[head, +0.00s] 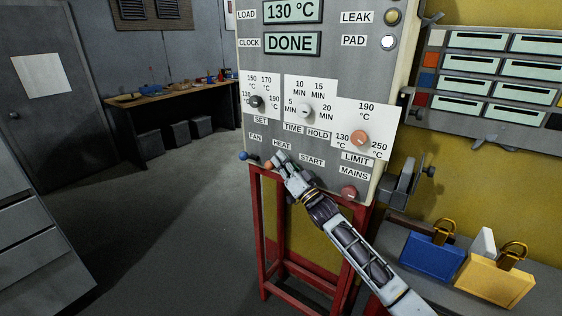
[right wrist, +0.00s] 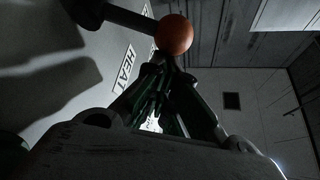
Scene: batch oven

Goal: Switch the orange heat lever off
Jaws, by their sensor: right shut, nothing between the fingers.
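The heat lever has an orange ball (head: 268,164) and shows at the lower left of the oven's control panel, under the HEAT label. In the right wrist view, the orange ball (right wrist: 174,35) sits on a dark stem that comes from the panel at upper left. My right gripper (head: 277,159) is shut and empty, right beside the lever. In the right wrist view its fingertips (right wrist: 160,62) are close below the ball and overlap it in the picture. I cannot tell whether they touch. My left gripper is not in view.
A blue-tipped fan lever (head: 243,156) is just left of the heat lever. A red mains knob (head: 348,191) is at the panel's lower right. The displays read 130 °C and DONE. A red stand (head: 262,230) carries the panel. Blue and yellow padlocks lie at right.

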